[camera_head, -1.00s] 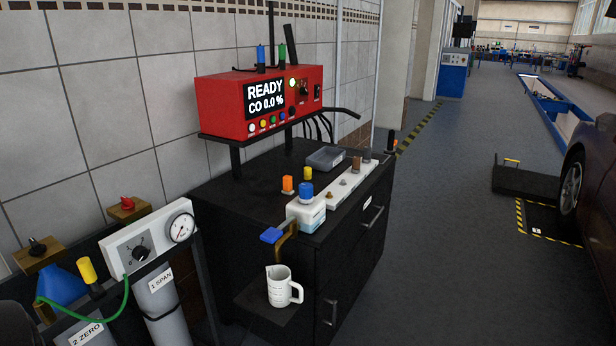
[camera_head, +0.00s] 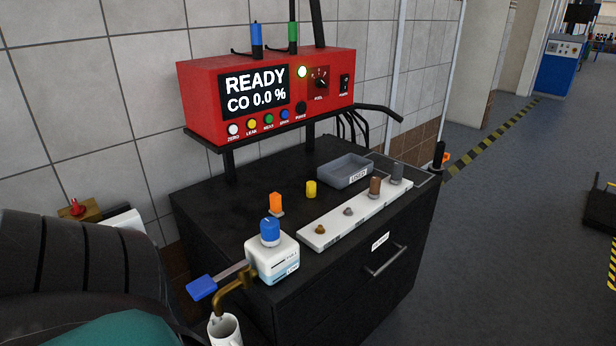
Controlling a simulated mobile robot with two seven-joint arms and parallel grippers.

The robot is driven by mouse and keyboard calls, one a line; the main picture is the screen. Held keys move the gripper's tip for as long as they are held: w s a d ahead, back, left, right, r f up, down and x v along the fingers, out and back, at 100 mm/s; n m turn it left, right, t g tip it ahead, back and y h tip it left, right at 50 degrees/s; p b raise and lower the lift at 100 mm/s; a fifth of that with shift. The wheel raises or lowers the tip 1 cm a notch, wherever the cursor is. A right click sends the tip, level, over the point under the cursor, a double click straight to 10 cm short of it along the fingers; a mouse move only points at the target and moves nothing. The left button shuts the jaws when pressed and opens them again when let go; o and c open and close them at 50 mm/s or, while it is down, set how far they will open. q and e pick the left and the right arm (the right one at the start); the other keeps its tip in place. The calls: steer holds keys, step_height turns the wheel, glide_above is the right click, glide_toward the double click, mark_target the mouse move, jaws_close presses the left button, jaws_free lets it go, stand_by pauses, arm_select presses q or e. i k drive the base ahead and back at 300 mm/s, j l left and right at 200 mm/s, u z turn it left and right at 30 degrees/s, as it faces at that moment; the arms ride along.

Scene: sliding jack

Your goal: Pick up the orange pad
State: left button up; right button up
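A small upright orange block (camera_head: 276,202), which looks like the orange pad, stands on the black cabinet top (camera_head: 225,190). It is just behind a white box with a blue knob (camera_head: 270,258) and left of a yellow piece (camera_head: 311,189). It is in plain view with nothing touching its upper part. Neither of my grippers shows.
A red analyser (camera_head: 265,95) reading READY stands on a shelf behind the cabinet top. A white strip with several plugs (camera_head: 335,230) and a grey tray (camera_head: 345,170) lie to the right. A blue-handled lever (camera_head: 201,288) and white jug (camera_head: 225,331) are in front.

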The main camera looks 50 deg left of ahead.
mark_target(275, 199)
steer(key=i, duration=1.4)
steer(key=i+l+u, duration=0.1)
steer(key=i+u, duration=0.2)
steer(key=i, duration=0.2)
steer(key=i+l+u, duration=0.15)
steer(key=i+u, duration=0.15)
steer(key=i, duration=0.15)
steer(key=u, duration=3.05)
